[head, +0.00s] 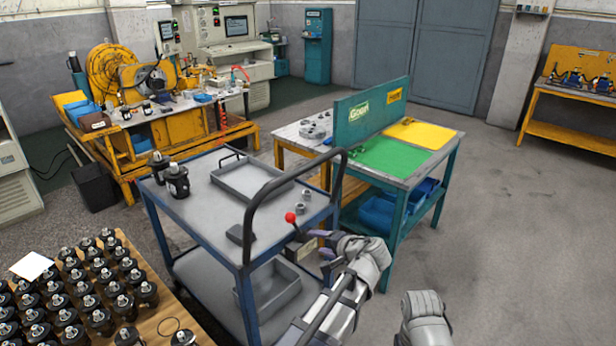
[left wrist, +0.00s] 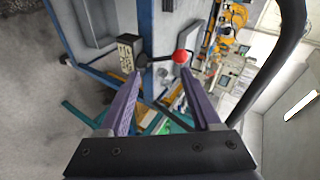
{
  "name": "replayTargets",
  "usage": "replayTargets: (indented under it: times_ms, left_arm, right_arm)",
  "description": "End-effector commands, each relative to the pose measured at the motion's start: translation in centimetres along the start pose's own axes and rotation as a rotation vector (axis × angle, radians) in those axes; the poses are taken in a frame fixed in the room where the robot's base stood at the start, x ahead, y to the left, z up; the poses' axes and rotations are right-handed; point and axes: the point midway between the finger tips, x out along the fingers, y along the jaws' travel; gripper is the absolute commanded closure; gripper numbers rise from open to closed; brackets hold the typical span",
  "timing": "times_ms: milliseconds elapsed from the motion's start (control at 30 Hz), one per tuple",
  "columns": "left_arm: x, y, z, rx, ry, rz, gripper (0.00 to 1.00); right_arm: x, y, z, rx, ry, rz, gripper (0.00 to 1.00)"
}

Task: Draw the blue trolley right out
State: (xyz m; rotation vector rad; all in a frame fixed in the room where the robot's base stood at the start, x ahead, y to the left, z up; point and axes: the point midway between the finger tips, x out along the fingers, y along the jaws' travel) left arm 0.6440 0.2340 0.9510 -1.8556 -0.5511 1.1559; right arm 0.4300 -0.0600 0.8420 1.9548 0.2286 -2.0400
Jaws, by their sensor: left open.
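The blue trolley (head: 190,213) stands in front of me in the head view, with a grey top and a lower shelf. A dark tubular handle (head: 258,205) arches over its right end. A red ball knob (head: 290,217) on a dark lever is at that end; the knob also shows in the left wrist view (left wrist: 180,57), beside a small labelled block (left wrist: 127,50). My left gripper (head: 312,250) is open beside the trolley's right end. In the left wrist view its purple fingers (left wrist: 160,72) point toward the lever, the knob appearing near the right fingertip.
A green-and-yellow-topped workbench (head: 395,155) stands close behind the trolley's right end. A wooden pallet (head: 160,315) with many black motors is at front left. A yellow machine bench (head: 180,128) stands behind. Open floor (head: 510,235) lies to the right.

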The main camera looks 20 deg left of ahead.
Motion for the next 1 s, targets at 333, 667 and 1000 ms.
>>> replayTargets:
  times_ms: [333, 667, 1000]
  left_arm:
    - [4.2, -11.6, -9.4, 0.244, 0.191, -0.575, 0.36]
    - [4.0, -13.5, -11.3, 0.33, 0.229, -0.692, 0.36]
    - [5.6, -14.9, -12.1, 0.328, 0.226, -0.69, 0.36]
  right_arm:
    - [3.0, -0.3, -0.2, 0.0, 0.0, 0.0, 0.5]
    - [3.2, -0.3, -0.2, 0.0, 0.0, 0.0, 0.5]
    - [2.7, -0.3, -0.2, 0.0, 0.0, 0.0, 0.5]
